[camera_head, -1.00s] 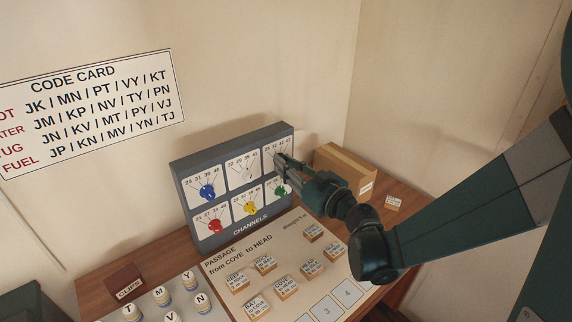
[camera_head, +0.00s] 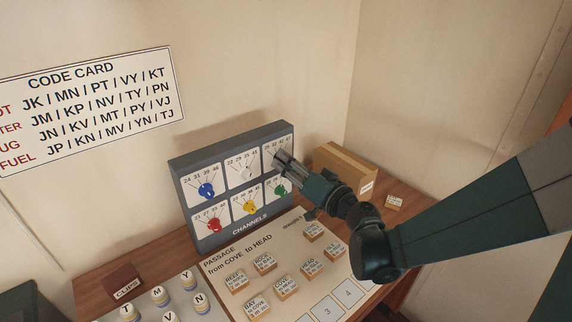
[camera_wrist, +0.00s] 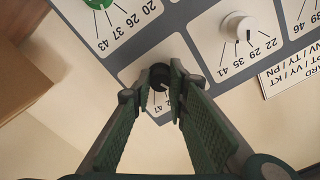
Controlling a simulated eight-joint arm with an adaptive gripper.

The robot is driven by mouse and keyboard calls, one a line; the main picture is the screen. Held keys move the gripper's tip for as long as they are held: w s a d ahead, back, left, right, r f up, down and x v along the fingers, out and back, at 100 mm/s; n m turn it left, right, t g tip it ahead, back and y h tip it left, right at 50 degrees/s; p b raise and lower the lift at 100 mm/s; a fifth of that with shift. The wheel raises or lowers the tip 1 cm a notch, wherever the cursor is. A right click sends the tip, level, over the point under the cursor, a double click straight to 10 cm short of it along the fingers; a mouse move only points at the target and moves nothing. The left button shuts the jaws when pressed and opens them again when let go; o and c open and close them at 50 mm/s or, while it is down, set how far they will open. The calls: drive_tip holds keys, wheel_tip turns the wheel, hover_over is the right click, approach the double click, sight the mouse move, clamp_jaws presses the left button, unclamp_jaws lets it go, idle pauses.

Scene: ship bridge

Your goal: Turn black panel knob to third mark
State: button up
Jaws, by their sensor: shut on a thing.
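The black knob (camera_wrist: 160,74) sits on the white top-right plate (camera_wrist: 129,75) of the grey channel panel (camera_head: 187,217). In the wrist view my gripper (camera_wrist: 158,84) has one finger on each side of the knob and is shut on it. A small light mark shows on the knob between the fingers. The plate's number 47 is readable there; its other numbers are mostly hidden by the fingers. In the head view my gripper (camera_head: 282,160) covers the knob at the panel's top right.
The white knob (camera_wrist: 238,27) and green knob (camera_wrist: 98,3) are neighbours on the panel. Blue (camera_head: 207,190), red (camera_head: 214,225) and yellow (camera_head: 250,206) knobs are farther left. A cardboard box (camera_head: 346,168) stands close to the right. Labelled blocks lie on the passage board (camera_head: 222,262) in front.

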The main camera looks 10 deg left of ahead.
drive_tip(key=shift+m+b, duration=0.5)
drive_tip(key=shift+m, duration=3.8)
drive_tip(key=o, duration=0.9)
drive_tip(key=shift+s, duration=0.1)
drive_tip(key=shift+v, duration=5.95)
drive_tip(key=shift+s, duration=0.1)
